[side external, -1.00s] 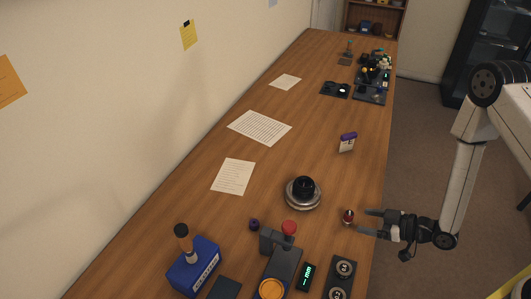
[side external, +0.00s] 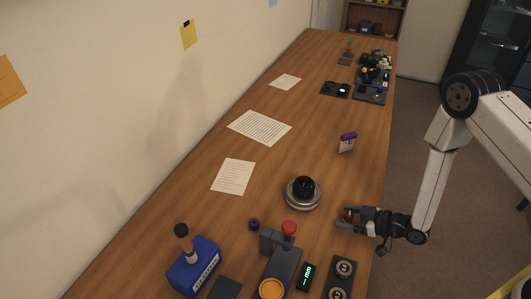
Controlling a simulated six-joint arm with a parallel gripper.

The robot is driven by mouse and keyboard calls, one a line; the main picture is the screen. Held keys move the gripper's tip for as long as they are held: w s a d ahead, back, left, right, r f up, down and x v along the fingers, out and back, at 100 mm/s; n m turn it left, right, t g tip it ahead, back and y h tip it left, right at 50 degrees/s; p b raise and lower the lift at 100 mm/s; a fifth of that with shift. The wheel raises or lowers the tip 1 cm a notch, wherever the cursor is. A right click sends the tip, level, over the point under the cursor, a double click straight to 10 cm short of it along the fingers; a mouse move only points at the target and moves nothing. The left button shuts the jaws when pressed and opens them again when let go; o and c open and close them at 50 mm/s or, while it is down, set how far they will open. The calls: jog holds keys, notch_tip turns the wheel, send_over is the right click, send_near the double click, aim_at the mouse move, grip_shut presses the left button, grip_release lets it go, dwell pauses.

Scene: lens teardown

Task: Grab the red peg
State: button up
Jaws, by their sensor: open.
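My gripper (side external: 342,217) comes in low from the right, with one finger on the far side of the peg and one on the near side.
A round metal base with a black knob (side external: 303,187) stands left of my gripper. A dark device with a red ball top (side external: 289,227) and a black plate with round dials (side external: 344,268) are nearer the camera.

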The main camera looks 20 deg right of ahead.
aim_at(350, 213)
jog(key=shift+c, duration=0.2)
dwell(0.3)
grip_shut()
jog(key=shift+r, duration=0.1)
jog(key=shift+r, duration=4.9)
